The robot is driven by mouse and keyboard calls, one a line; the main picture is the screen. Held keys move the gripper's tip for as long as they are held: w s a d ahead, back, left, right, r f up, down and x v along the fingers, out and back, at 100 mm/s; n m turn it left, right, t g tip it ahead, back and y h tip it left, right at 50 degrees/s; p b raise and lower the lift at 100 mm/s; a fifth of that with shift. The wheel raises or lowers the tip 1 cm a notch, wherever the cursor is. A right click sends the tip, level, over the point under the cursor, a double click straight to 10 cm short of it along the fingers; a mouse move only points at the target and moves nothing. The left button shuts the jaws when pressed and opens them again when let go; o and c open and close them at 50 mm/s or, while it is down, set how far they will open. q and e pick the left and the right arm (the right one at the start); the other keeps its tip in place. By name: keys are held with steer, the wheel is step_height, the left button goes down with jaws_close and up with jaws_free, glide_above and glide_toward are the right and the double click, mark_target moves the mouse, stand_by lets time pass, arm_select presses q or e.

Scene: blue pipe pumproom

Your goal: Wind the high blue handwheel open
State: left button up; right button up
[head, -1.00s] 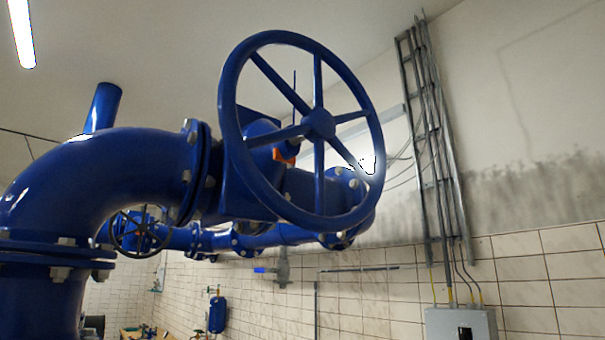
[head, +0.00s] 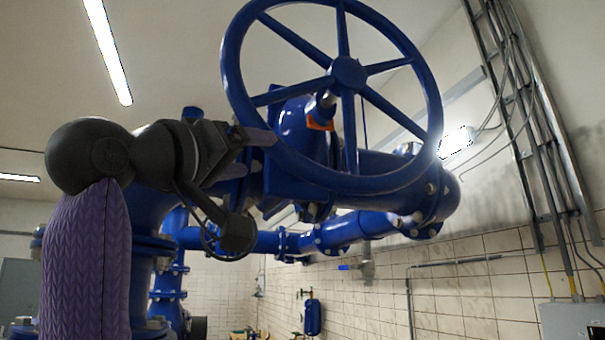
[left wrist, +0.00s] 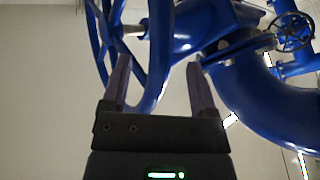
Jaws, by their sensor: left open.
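The high blue handwheel (head: 431,88) fills the upper middle of the head view, a large spoked ring on a hub. It also shows in the left wrist view (left wrist: 157,88). My left gripper (head: 262,153) is at the wheel's lower left rim, its upper finger overlapping the rim in the picture. In the left wrist view the two purple fingers of my left gripper (left wrist: 158,62) stand apart, with the rim showing in the gap. I cannot tell whether either finger touches it. My right gripper is not in view.
Thick blue pipes (head: 290,240) run behind and below the wheel. A smaller dark handwheel (left wrist: 293,32) shows at the upper right of the left wrist view. A cable ladder (head: 530,130) and grey box (head: 572,321) are on the right wall. Free air lies right of the wheel.

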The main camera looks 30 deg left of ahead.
mark_target(280, 156)
arm_select(q)
steer(key=p+x, duration=0.4)
steer(key=x, duration=0.4)
steer(key=shift+r, duration=0.15)
steer(key=shift+w+p, duration=0.3)
steer(key=shift+p, duration=0.05)
steer(key=shift+a, duration=0.1)
jaws_close()
stand_by(0.5)
